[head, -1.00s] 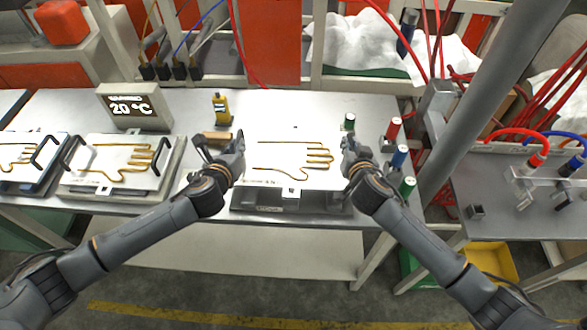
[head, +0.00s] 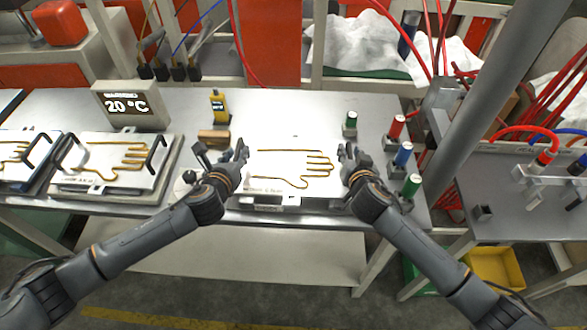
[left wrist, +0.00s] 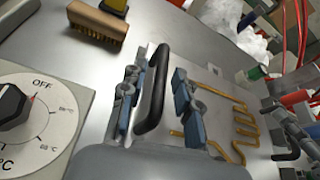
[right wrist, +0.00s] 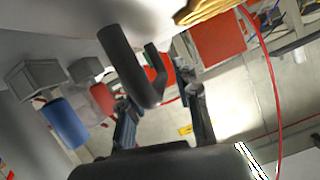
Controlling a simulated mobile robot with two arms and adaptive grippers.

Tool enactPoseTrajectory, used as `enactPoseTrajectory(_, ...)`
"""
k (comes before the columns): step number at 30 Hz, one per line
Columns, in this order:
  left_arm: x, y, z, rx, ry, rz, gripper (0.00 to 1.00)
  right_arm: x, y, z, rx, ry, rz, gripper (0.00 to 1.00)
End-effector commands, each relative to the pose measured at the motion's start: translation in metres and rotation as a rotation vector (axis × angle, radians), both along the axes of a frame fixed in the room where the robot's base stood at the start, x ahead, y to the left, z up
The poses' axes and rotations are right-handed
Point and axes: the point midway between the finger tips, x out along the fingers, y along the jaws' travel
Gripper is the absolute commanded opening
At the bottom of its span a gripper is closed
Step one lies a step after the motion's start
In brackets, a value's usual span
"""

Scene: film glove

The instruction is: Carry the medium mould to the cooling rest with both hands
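The mould (head: 290,172), a pale plate with a golden hand outline, lies flat between my grippers, over the low dark rest (head: 315,206) at the table's front edge. The plate hides most of the rest. My left gripper (head: 238,160) is open at the mould's left side. In the left wrist view the black handle (left wrist: 155,92) stands between its parted fingers (left wrist: 160,100), with gaps showing. My right gripper (head: 350,158) is at the right side. In the right wrist view its fingers (right wrist: 160,108) are apart, with the other black handle (right wrist: 128,62) between them.
Another hand mould (head: 115,165) with black handles lies to the left, below a display (head: 130,105) reading 20 °C. A wooden brush (head: 214,138) and yellow device (head: 219,105) stand behind my left gripper. Several coloured cylinders (head: 403,153) and a grey post (head: 480,100) are at right.

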Motion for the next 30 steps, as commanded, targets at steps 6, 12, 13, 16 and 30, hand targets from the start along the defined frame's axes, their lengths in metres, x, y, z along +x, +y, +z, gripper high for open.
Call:
enactPoseTrajectory(6, 0.000, 0.000, 0.000, 0.000, 0.000, -0.001, 0.35, 0.000, 0.000, 0.001, 0.000, 0.000, 0.001, 0.35)
enactPoseTrajectory(12, -0.009, 0.001, 0.003, -0.001, 0.001, -0.002, 0.35, 0.000, 0.001, 0.001, 0.001, 0.000, 0.002, 0.35)
enactPoseTrajectory(13, -0.012, 0.002, 0.005, 0.000, 0.001, -0.001, 0.35, 0.000, 0.001, 0.001, 0.001, 0.000, 0.002, 0.35)
enactPoseTrajectory(16, -0.028, 0.004, 0.011, 0.000, 0.001, -0.002, 0.35, 0.000, 0.001, 0.001, 0.002, 0.000, 0.001, 0.35)
enactPoseTrajectory(30, -0.105, 0.016, 0.043, 0.001, 0.000, -0.001, 0.35, 0.000, 0.001, 0.001, 0.001, 0.000, 0.002, 0.35)
